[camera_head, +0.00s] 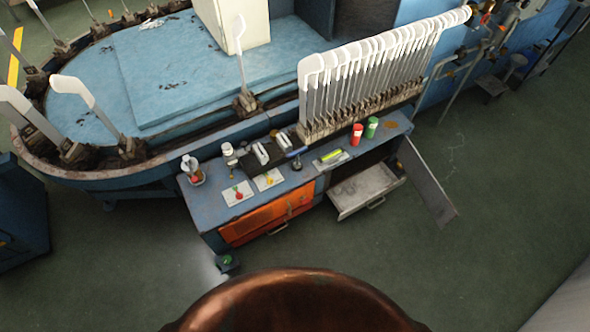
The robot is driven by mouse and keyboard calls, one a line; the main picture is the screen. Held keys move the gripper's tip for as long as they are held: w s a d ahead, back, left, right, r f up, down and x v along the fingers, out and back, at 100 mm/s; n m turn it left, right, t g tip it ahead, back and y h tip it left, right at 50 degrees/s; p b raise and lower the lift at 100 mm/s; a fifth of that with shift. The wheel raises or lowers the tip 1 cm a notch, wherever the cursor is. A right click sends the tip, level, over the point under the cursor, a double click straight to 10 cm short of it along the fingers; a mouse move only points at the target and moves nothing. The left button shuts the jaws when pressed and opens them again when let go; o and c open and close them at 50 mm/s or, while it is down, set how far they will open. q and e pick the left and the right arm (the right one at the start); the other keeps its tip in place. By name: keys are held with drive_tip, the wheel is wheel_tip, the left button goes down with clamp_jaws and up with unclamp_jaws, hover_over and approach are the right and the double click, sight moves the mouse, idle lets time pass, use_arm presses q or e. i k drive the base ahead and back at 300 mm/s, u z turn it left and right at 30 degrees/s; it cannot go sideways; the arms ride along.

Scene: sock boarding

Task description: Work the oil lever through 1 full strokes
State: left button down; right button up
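No part is clearly recognisable as the oil lever at this size. A small blue handle (296,153) sticks out beside a dark block with white parts (262,154) on the workbench top; I cannot tell if it is the lever. A small dark knob-like part (297,164) stands just in front of it. Neither of my grippers is in view.
The blue workbench (209,208) carries a bottle (193,172), a red can (357,134) and a green can (371,127). Its drawer (366,190) and side door (427,185) stand open. A rack of white boards (375,70) stands behind. The green floor in front is mostly clear.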

sight(194, 179)
drive_tip(key=u, duration=0.55)
drive_tip(key=k, duration=0.65)
drive_tip(key=u, duration=1)
drive_tip(key=i, duration=1.25)
drive_tip(key=z, duration=0.9)
drive_tip(key=i, duration=0.4)
drive_tip(key=z, duration=0.4)
